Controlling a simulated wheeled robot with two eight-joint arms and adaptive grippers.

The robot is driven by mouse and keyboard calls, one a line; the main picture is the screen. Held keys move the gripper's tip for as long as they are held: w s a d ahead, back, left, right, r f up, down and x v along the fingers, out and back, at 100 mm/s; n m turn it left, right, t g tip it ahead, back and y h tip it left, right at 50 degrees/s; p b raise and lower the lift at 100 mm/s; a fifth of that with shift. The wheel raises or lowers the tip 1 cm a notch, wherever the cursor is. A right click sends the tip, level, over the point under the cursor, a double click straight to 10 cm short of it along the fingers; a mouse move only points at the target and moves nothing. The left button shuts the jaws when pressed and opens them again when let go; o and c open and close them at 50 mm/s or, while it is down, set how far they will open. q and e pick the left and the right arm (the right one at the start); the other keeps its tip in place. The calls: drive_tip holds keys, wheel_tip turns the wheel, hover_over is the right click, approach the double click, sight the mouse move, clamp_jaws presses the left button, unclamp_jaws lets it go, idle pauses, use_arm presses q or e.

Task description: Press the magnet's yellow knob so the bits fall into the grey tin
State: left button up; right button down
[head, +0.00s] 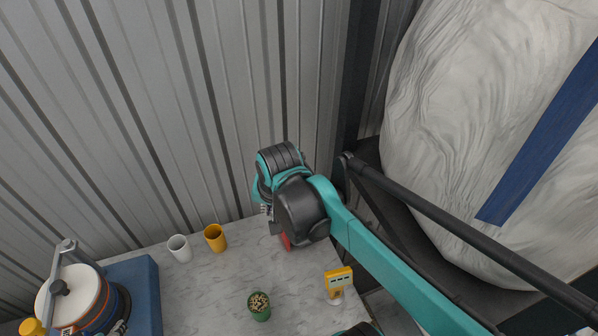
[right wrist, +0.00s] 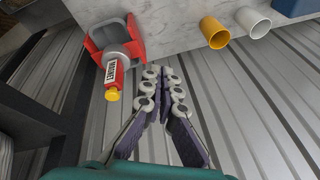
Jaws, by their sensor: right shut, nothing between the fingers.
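The magnet (right wrist: 114,68) shows in the right wrist view as a grey body with a red label reading MAGNET, held in a red stand (right wrist: 135,38). Its yellow knob (right wrist: 112,95) points towards the camera. In the head view only a bit of the red stand (head: 286,242) shows beneath my right gripper (head: 268,214), which hides the rest. My right gripper is shut and empty; its fingers (right wrist: 164,80) are to the right of the knob in the wrist view, apart from it. My left gripper is not in view.
A white cup (head: 179,248) and an orange cup (head: 215,238) stand left of my gripper on the marble top (head: 215,290). A green pot (head: 259,306) and a yellow device (head: 339,283) stand nearer. A blue box (head: 140,295) is at left; a corrugated wall (head: 150,120) rises behind.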

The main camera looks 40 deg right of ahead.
drive_tip(key=w+d+r+m+g+p, duration=0.2)
drive_tip(key=d+r+m+p, duration=0.3)
drive_tip(key=d+m, duration=0.1)
drive_tip(key=w+d+r+m+g+p, duration=0.2)
drive_tip(key=w+d+r+m+p, duration=0.1)
drive_tip(key=d+r+m+p, duration=0.1)
drive_tip(key=d+m+p, duration=0.1)
drive_tip(key=d+m, duration=0.1)
drive_tip(key=d, duration=0.1)
drive_tip(key=shift+r+m+y, duration=0.3)
drive_tip(key=shift+r+y, duration=0.05)
drive_tip(key=shift+y, duration=0.05)
drive_tip(key=shift+d, duration=0.1)
wheel_tip(320, 180, down, 14)
